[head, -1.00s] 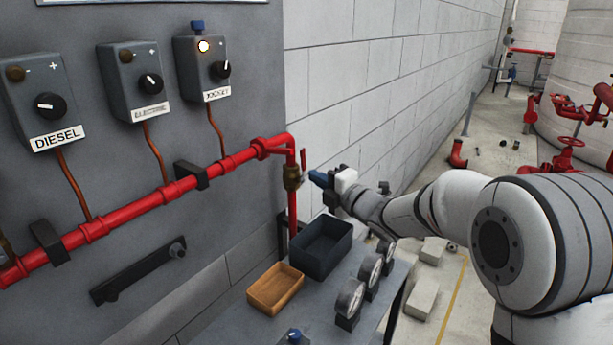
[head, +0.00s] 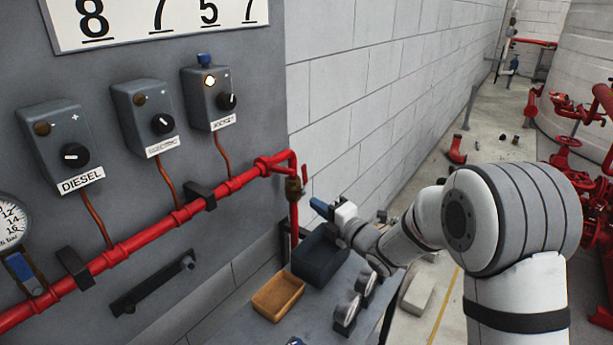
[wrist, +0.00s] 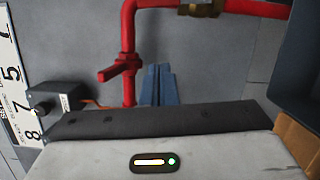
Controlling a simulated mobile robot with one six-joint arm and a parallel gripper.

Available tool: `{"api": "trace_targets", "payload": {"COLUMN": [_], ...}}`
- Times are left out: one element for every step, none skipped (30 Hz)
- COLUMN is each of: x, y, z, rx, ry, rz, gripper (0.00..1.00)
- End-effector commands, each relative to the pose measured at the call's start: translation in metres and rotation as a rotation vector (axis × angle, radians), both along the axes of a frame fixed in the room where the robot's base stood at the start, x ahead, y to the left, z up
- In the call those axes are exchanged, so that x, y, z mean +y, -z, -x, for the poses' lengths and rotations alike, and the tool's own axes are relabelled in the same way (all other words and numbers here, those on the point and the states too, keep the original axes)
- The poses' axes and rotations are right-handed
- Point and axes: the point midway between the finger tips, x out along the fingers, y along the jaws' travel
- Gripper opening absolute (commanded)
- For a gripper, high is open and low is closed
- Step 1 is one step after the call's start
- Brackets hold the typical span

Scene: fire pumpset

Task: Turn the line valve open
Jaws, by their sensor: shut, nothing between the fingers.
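A brass valve (head: 293,190) sits on the red pipe just below its corner at the panel's right edge. Its short red handle (head: 304,176) stands upright on the right of the brass body. In the wrist view, the brass body (wrist: 200,8) is partly cut off at the top edge. My gripper (head: 320,208) is shut and empty, a little right of and below the valve in the head view, apparently clear of it. Its blue fingers (wrist: 158,85) show in the wrist view, beside the red pipe (wrist: 128,30). A red crosspiece (wrist: 118,68) there is unclear.
Diesel (head: 68,150), electric (head: 150,120) and jockey (head: 212,98) control boxes hang on the panel. The white block wall (head: 345,100) lies behind.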

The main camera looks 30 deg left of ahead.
Motion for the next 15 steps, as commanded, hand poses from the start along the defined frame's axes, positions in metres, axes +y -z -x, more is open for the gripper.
{"api": "trace_targets", "payload": {"x": [0.008, 0.013, 0.02, 0.026, 0.032, 0.04, 0.046, 0.052, 0.061, 0.066, 0.072, 0.079, 0.085, 0.083, 0.08], "y": [-0.001, -0.001, -0.002, -0.002, -0.003, -0.003, -0.003, -0.004, -0.004, -0.004, -0.004, -0.005, -0.004, -0.006, -0.007], "z": [-0.002, -0.004, -0.008, -0.01, -0.012, -0.015, -0.018, -0.021, -0.024, -0.026, -0.029, -0.032, -0.034, -0.04, -0.048], "rx": [0.001, 0.001, 0.001, 0.001, 0.0, 0.001, 0.002, 0.001, 0.001, 0.002, 0.001, 0.001, 0.002, 0.002, 0.0], "ry": [-0.002, -0.002, -0.002, -0.002, -0.003, -0.002, -0.001, -0.002, -0.002, -0.002, -0.001, -0.001, -0.001, 0.003, 0.004], "rz": [-0.001, 0.0, 0.0, 0.001, -0.001, 0.0, 0.0, 0.0, -0.001, 0.0, 0.001, -0.001, -0.001, -0.001, 0.0], "gripper": [0.0, 0.0, 0.0, 0.0, 0.0, 0.0, 0.0, 0.0, 0.0, 0.0, 0.0, 0.0, 0.0, 0.0, 0.0]}}
